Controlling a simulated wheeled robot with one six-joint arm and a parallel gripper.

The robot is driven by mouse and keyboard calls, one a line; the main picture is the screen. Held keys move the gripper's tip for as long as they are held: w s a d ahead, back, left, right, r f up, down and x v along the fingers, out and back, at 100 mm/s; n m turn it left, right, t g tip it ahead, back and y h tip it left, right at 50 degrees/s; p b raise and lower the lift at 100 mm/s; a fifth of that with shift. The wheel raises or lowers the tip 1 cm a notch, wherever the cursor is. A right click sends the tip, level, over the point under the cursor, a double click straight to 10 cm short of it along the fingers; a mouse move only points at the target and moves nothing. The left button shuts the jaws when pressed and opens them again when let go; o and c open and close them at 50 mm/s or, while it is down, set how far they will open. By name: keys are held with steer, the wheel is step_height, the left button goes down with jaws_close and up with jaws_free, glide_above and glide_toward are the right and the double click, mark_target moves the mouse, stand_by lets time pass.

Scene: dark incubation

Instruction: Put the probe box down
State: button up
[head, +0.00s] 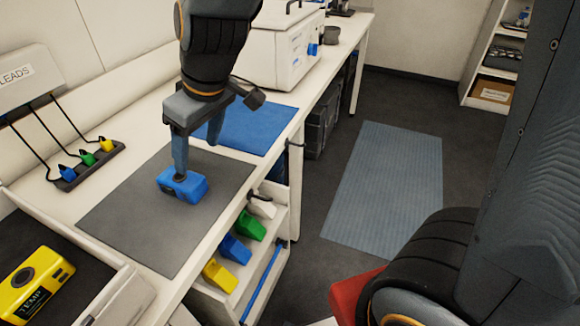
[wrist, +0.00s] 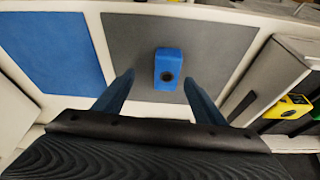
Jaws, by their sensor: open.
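The probe box, a small blue box (head: 184,187) with a dark round socket, rests on the grey mat (head: 130,222) on the bench. In the wrist view the blue box (wrist: 168,68) lies ahead of and between my two fingers, with clear gaps on both sides. My gripper (wrist: 160,88) is open and empty. In the head view my gripper (head: 181,165) is over the box, and one finger overlaps it in the picture.
A blue mat (head: 250,125) lies beyond the grey one. A leads holder (head: 92,166) stands at the left, and a yellow TEMP device (head: 30,285) is at the near left. Several coloured blocks (head: 235,249) sit on a shelf below the bench edge. A white incubator (head: 282,50) stands further back.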

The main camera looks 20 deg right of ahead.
steer(key=s+d+f+m+h, duration=0.1)
steer(key=s+d+f+m, duration=0.1)
steer(key=d, duration=0.5)
steer(key=s+d+f+m+g+h, duration=0.1)
steer(key=s+d+f+m, duration=0.1)
steer(key=d, duration=0.5)
steer(key=s+d+f+m+h, duration=0.1)
steer(key=s+d+f+m, duration=0.2)
steer(key=d, duration=0.5)
steer(key=shift+f+m+g, duration=0.4)
steer(key=shift+f+m, duration=0.25)
steer(key=shift+m, duration=0.35)
